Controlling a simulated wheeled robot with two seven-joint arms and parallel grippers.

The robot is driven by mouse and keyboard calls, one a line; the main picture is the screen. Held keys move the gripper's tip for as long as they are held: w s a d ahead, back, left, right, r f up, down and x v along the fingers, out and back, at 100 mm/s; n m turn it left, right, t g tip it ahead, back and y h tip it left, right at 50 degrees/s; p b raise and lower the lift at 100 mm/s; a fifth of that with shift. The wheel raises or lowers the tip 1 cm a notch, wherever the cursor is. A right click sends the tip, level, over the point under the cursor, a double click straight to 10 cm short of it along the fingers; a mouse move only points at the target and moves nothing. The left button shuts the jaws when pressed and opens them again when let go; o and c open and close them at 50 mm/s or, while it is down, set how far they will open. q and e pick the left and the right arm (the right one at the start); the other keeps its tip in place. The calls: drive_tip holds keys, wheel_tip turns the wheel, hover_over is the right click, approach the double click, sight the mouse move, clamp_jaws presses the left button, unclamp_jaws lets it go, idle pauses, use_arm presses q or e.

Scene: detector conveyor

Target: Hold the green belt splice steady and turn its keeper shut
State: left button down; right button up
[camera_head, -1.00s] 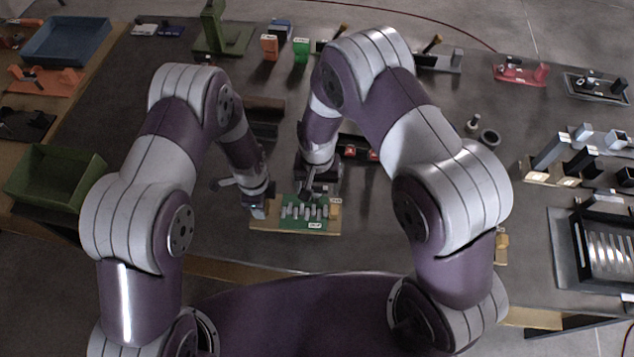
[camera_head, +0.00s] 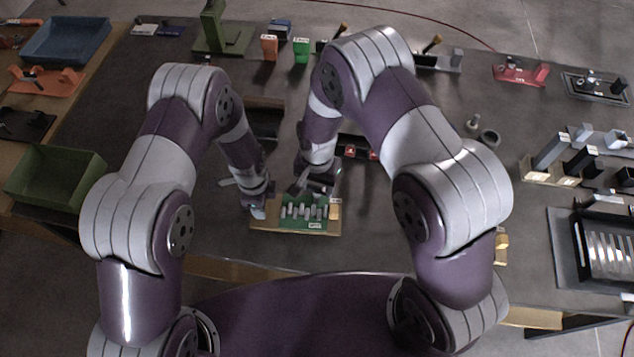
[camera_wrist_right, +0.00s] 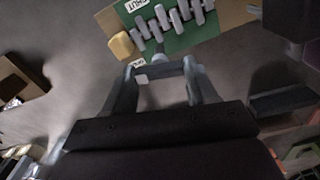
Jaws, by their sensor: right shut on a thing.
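The green belt splice (camera_head: 294,225), with a row of upright metal teeth, sits on a pale board (camera_head: 265,225) near the table's front edge. In the right wrist view the green splice (camera_wrist_right: 185,43) shows a label reading "SHUT". My right gripper (camera_head: 298,188) is at the splice's far edge, shut on a small grey part (camera_wrist_right: 160,52) beside the green plate. That part looks like the keeper, but the fingers hide most of it. My left gripper (camera_head: 258,211) is at the board's left end. Its fingertips are too small to tell whether they grip the board.
A yellow block (camera_wrist_right: 121,45) stands at the board's end. A green bin (camera_head: 55,178) is at the left, and grey metal fixtures (camera_head: 570,155) stand at the right. Orange (camera_head: 269,47) and green (camera_head: 301,50) blocks stand at the back.

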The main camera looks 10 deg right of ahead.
drive_tip(key=m, duration=0.5)
drive_tip(key=shift+m, duration=0.3)
idle(0.4)
drive_tip(key=o, duration=1.1)
drive_tip(key=shift+c, duration=0.2)
